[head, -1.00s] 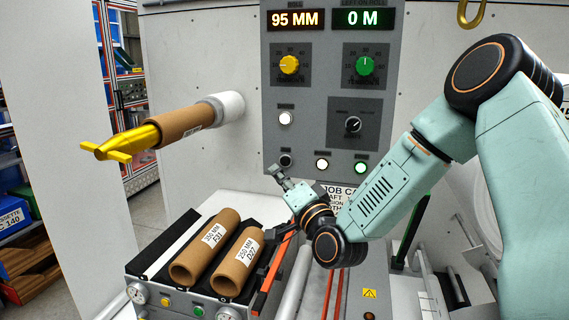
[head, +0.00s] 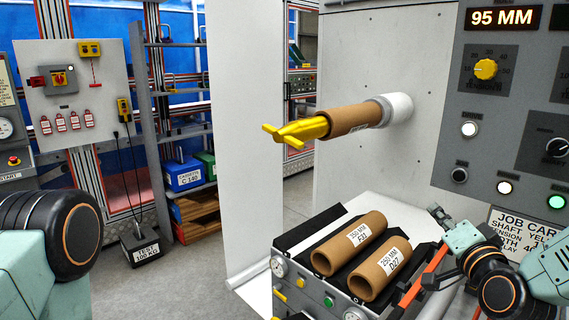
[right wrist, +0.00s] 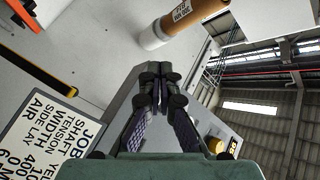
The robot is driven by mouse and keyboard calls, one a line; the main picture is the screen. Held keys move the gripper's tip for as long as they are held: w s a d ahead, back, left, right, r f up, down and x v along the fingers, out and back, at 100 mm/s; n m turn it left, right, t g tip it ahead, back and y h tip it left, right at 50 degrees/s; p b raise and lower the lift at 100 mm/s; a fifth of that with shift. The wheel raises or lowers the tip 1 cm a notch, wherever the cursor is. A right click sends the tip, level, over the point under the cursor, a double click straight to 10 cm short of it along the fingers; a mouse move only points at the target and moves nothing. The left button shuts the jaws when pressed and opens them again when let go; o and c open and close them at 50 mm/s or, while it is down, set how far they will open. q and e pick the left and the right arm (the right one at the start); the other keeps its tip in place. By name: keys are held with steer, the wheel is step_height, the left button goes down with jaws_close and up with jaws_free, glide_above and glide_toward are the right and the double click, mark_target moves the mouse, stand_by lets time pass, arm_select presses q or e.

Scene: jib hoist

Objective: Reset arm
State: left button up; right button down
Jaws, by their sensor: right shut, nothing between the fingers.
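My right gripper (head: 438,214) is at the right of the head view, in front of the grey control panel's lower edge. In the right wrist view its fingers (right wrist: 160,80) are shut together with nothing between them. My left arm (head: 65,240) shows only as a link at the left edge of the head view, and its gripper is out of frame. The control panel (head: 478,120) reads "95 MM" and has a yellow knob and several buttons. A job card (head: 515,228) hangs below it and also shows in the right wrist view (right wrist: 55,130).
A yellow-tipped shaft (head: 305,129) with a cardboard core (head: 350,118) juts from the wall. Two cardboard cores (head: 348,243) (head: 380,268) lie on a black-topped cradle (head: 310,232). Open floor lies between.

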steer(key=s+a+f+n+g+y+b, duration=0.1)
steer(key=s+a+f+n+g+b, duration=0.3)
steer(key=f, duration=0.6)
steer(key=s+a+f+g+b, duration=0.1)
steer(key=s+a+f+g, duration=0.3)
steer(key=f, duration=0.7)
steer(key=s+f+n+g+y+b, duration=0.1)
steer(key=s+f+n+g+b, duration=0.15)
steer(key=s+f, duration=0.55)
steer(key=s+a+f+n+g+b, duration=0.3)
steer(key=s+f+g+b, duration=0.4)
steer(key=s+f, duration=1.5)
step_height(320, 180, down, 3)
steer(key=b, duration=0.3)
steer(key=shift+s+h, duration=0.2)
steer(key=shift+h, duration=0.2)
steer(key=shift+a+g, duration=0.1)
steer(key=shift+g, duration=0.15)
